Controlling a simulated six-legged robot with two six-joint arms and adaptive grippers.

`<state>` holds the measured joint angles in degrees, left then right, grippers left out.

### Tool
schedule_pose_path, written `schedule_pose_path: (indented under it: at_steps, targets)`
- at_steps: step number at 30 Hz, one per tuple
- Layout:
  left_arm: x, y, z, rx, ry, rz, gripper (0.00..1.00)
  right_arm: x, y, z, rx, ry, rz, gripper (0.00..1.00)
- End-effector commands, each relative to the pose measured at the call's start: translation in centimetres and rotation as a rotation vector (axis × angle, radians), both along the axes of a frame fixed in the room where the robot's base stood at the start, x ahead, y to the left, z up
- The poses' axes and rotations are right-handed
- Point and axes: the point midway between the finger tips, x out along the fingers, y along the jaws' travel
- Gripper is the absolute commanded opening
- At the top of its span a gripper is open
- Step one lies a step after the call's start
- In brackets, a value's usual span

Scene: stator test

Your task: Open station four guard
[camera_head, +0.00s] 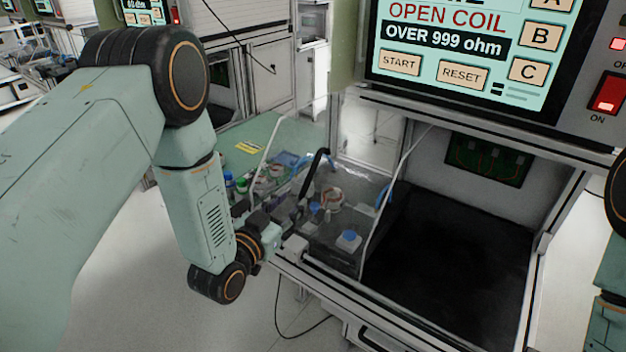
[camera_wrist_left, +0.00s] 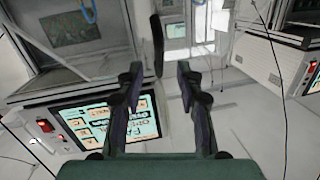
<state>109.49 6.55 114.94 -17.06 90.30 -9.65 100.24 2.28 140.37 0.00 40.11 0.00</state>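The station guard (camera_head: 345,255) is a clear panel with pale edges, at the left of the station opening in the head view. Small parts and a bench show through or beside it. A curved black handle (camera_head: 318,165) stands at the panel. My left gripper (camera_head: 291,212) is low beside the handle and partly hidden by its own wrist. In the left wrist view, the left gripper (camera_wrist_left: 158,85) has its fingers wide apart. A black upright bar (camera_wrist_left: 157,45), apparently the handle, shows beyond and between the fingertips. Contact is not visible. My right gripper is out of view.
The station screen (camera_head: 455,50) reads OPEN COIL, OVER 999 ohm. A red lit switch (camera_head: 608,92) is to its right. The dark station floor (camera_head: 450,260) looks empty. A bench (camera_head: 235,143) with small parts stands behind. A cable hangs in front, over clear floor.

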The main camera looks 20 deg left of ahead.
Motion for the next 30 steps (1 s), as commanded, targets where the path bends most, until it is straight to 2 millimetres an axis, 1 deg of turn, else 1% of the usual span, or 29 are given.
schedule_pose_path:
  at_steps: [3,7,11,15,21,24,30]
  targets:
    - [0.2,0.1,1.2,0.002,-0.057,-0.008,0.36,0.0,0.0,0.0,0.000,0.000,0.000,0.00]
    - [0.6,0.3,1.8,0.009,-0.084,-0.007,0.36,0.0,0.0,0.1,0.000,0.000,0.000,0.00]
    - [2.0,0.1,1.8,0.012,-0.085,-0.009,0.36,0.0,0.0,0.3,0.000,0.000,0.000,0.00]
    - [4.2,-0.3,1.9,0.012,-0.085,-0.008,0.36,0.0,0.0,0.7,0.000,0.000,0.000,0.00]
    - [6.7,-0.9,1.8,0.011,-0.083,-0.007,0.36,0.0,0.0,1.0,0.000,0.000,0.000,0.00]
    - [7.4,-1.1,1.8,0.011,-0.082,-0.008,0.36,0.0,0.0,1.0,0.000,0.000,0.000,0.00]
    - [8.0,-1.3,1.7,0.010,-0.080,-0.007,0.36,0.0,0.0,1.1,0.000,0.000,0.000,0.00]
